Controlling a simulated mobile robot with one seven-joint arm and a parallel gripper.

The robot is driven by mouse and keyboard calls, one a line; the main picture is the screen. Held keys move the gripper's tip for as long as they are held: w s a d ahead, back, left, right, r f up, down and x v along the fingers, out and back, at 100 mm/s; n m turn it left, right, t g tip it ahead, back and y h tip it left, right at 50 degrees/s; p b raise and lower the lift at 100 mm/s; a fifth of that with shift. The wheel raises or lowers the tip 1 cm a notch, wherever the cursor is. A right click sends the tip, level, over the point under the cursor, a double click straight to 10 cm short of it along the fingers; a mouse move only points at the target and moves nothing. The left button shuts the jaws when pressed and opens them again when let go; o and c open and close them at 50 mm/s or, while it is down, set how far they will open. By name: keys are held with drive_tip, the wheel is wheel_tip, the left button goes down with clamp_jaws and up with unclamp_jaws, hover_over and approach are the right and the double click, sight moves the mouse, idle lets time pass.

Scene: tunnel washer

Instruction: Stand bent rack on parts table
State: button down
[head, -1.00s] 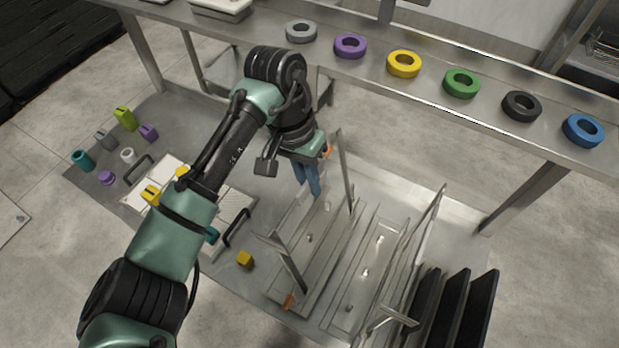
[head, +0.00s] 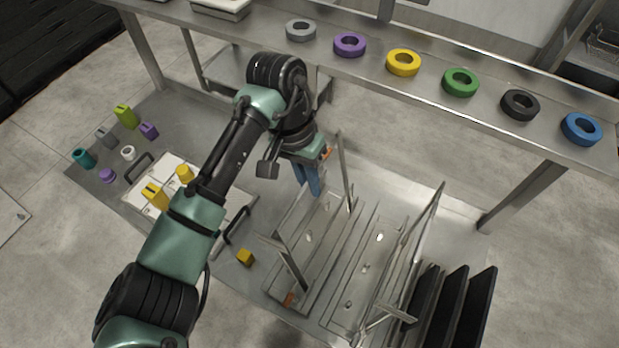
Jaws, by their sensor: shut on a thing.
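The metal racks stand on the low steel table (head: 205,115). The nearest to my arm, which I take for the bent rack, has a long flat base (head: 318,240) and upright end plates that lean. One plate stands at its near end (head: 290,262), with an orange mark at its foot. Another stands at its far end (head: 344,170). My gripper (head: 312,190) points down with blue fingers at the far end of this base, beside the far plate. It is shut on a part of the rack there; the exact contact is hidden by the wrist.
A second rack (head: 362,268) stands close on the right, then several black plates (head: 470,310). A shelf (head: 330,22) with coloured rings crosses behind.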

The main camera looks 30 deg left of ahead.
idle(0.3)
drive_tip(key=shift+a+b+x, duration=0.2)
drive_tip(key=shift+b+x, duration=0.35)
drive_tip(key=shift+x, duration=0.45)
drive_tip(key=shift+f, duration=0.3)
drive_tip(key=c, duration=0.9)
unclamp_jaws()
drive_tip(key=shift+o, duration=0.2)
drive_tip(key=v, duration=1.3)
drive_tip(key=shift+f, duration=0.15)
